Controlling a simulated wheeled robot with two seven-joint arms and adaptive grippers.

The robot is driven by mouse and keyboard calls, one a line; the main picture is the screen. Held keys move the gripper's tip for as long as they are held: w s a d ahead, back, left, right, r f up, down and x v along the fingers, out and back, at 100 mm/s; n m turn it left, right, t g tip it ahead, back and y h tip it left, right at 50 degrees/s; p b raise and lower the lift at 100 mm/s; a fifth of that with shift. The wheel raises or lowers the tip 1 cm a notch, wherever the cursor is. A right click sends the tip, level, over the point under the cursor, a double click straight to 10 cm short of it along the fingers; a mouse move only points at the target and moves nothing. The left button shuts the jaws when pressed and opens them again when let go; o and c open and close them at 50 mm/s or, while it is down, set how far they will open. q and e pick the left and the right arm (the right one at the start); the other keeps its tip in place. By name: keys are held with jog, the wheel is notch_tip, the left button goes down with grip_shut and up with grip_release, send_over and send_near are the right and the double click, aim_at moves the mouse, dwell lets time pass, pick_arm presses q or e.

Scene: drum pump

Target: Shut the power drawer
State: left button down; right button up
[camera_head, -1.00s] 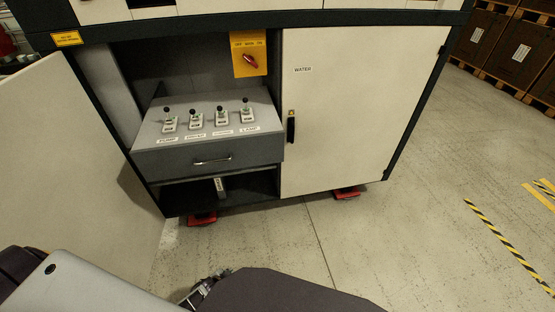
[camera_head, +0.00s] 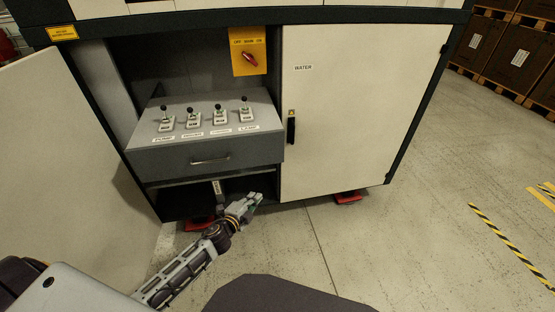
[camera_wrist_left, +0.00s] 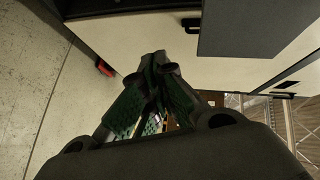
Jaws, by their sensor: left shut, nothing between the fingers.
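The power drawer (camera_head: 208,157) is a grey box in the left bay of the cabinet and stands pulled out. Several toggle switches with labels, among them PUMP and LAMP, sit on its top, and a bar handle (camera_head: 210,160) is on its front. My left gripper (camera_head: 256,199) is shut and empty, in front of and below the drawer front's right part, apart from the handle. In the left wrist view the closed fingertips (camera_wrist_left: 158,62) point toward pale panels; a dark grey block there may be the drawer. My right gripper is not in view.
The left cabinet door (camera_head: 60,140) stands wide open. The WATER door (camera_head: 350,110) is closed at the right. A yellow plate (camera_head: 249,45) with a red rotary switch is above the drawer. Red feet (camera_head: 347,198) stand under the cabinet.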

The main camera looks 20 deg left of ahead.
aim_at(277, 156)
pick_arm(q)
jog(key=d+r+m+t+h+b, duration=0.1)
jog(key=d+r+m, duration=0.3)
jog(key=r, duration=0.8)
jog(key=shift+d+t+h, duration=0.4)
jog(key=shift+t+h, duration=0.2)
jog(key=shift+h, duration=0.1)
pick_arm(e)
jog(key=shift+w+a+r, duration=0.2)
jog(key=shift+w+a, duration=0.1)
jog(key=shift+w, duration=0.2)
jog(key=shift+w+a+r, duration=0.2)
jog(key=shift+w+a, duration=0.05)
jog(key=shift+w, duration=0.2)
pick_arm(q)
jog(key=shift+w, duration=0.2)
jog(key=a+x, duration=0.1)
jog(key=x, duration=0.7)
jog(key=a+x, duration=0.1)
jog(key=x, duration=0.3)
jog(key=shift+w+a, duration=0.25)
jog(key=shift+w, duration=0.3)
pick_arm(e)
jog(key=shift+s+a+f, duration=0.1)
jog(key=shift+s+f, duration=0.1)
pick_arm(q)
jog(key=shift+w+a, duration=0.1)
jog(key=shift+w, duration=0.1)
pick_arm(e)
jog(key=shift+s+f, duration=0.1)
